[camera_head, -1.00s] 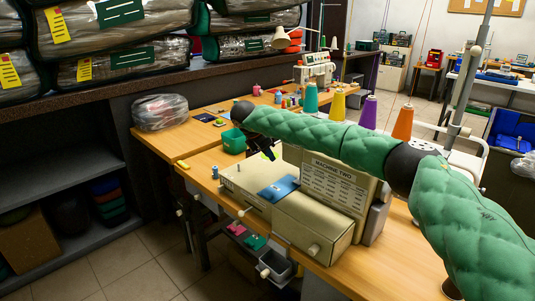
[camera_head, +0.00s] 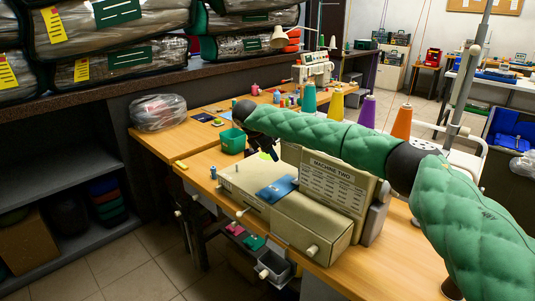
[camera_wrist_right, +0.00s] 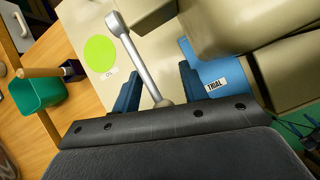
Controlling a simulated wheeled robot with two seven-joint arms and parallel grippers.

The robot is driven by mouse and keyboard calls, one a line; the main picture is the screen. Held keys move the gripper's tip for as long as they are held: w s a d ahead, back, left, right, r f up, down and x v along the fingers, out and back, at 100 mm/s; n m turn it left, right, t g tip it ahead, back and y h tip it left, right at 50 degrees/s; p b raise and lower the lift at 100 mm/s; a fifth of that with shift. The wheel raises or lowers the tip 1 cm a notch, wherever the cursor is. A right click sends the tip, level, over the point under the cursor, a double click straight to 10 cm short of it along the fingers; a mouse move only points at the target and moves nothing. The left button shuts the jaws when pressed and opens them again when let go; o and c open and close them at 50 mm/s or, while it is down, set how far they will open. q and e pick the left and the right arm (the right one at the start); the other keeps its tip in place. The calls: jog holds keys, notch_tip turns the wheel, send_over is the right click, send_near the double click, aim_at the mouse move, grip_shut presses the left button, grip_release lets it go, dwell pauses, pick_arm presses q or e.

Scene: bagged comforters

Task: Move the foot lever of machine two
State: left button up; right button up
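Machine two (camera_head: 300,225), a beige sewing machine with a "MACHINE TWO" plate (camera_head: 333,180), stands on the wooden table. My right arm reaches over it from the right, and my right gripper (camera_head: 268,150) is small and dark at its far side. In the right wrist view a silver lever with a rounded end (camera_wrist_right: 138,58) runs between the two blue fingers of my right gripper (camera_wrist_right: 158,85). The fingers are apart, with gaps visible beside the lever. The lever's lower end sits close to the gripper's palm edge. My left gripper is not in view.
A green bin (camera_head: 232,141) stands beside the machine. A blue piece (camera_head: 277,189) lies on the machine; its "TRIAL" label shows in the wrist view. A bright green disc (camera_wrist_right: 100,54) is near the lever. Thread cones (camera_head: 336,104) stand behind my arm. Bagged comforters fill the upper shelf.

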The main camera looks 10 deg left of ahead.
jog(key=shift+s+a+r, duration=0.4)
jog(key=shift+a+r, duration=0.05)
jog(key=shift+a, duration=0.05)
pick_arm(q)
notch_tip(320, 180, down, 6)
jog(key=b, duration=0.1)
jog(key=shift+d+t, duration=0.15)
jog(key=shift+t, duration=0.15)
pick_arm(e)
jog(key=v, duration=0.6)
jog(key=shift+r, duration=0.2)
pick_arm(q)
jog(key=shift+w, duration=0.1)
